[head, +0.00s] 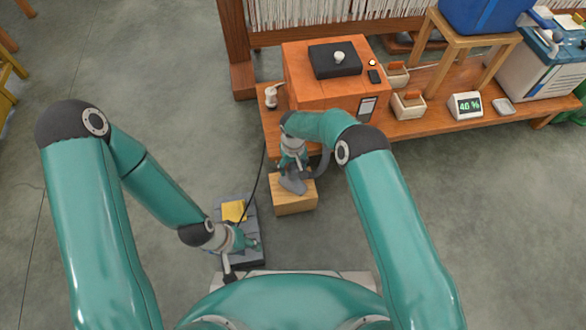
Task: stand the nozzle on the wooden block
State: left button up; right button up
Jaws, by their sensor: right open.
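The wooden block (294,205) stands on the floor in front of the bench. A grey piece that looks like the nozzle (294,184) is on top of the block, with a curved grey part (322,163) beside it on the right. My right gripper (291,168) is open, pointing down right over the grey piece and hiding its upper part. I cannot tell whether they touch. My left gripper (242,262) is low at the dark grey slab (252,212) on the floor, left of the block. Its fingers are too small and overlapped to read.
A yellow pad (233,210) lies on the slab. A dark cable (257,175) runs from the bench towards it. The bench (430,125) carries an orange box (310,90), small boxes and a display (465,105). Grey floor is free at left and right.

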notch_tip(320, 180, up, 9)
jog(key=shift+f+p, duration=0.1)
jog(key=shift+p, duration=1)
jog(key=s+d+m+y, duration=0.1)
jog(key=s+d, duration=0.3)
jog(key=s, duration=0.5)
jog(key=s+d+f+m+y, duration=0.1)
jog(key=s+d+m, duration=0.2)
jog(key=s, duration=0.6)
jog(key=s+d+f+m+y, duration=0.1)
jog(key=s+d+m+y, duration=0.1)
jog(key=s+d, duration=0.3)
jog(key=s, duration=0.4)
jog(key=shift+d+t, duration=0.15)
jog(key=shift+t, duration=0.15)
notch_tip(320, 180, up, 32)
jog(key=p, duration=3.2)
